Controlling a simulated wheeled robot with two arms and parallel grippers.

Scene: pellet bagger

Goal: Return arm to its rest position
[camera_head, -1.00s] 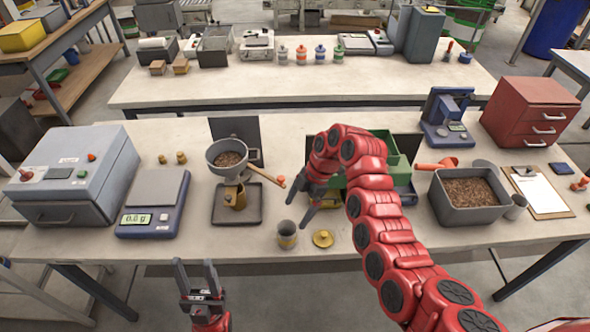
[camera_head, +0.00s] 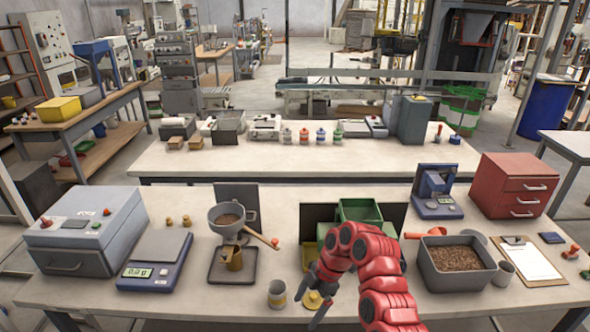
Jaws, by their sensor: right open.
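My right arm (camera_head: 385,280) comes in from the bottom right and bends over the near table. Its gripper (camera_head: 308,305) points down and to the left at the front of the table, open, with nothing seen between its fingers. In the picture, the fingers overlap the brass-coloured lid (camera_head: 313,298); I cannot tell whether they touch it. My left gripper is out of view.
Around the arm are green bins (camera_head: 358,210), a grey tub of pellets (camera_head: 455,265), a funnel (camera_head: 226,217) over a tray, a blue scale (camera_head: 155,262) and a grey box machine (camera_head: 85,235). A clipboard (camera_head: 527,258) and red drawers (camera_head: 515,185) are at right.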

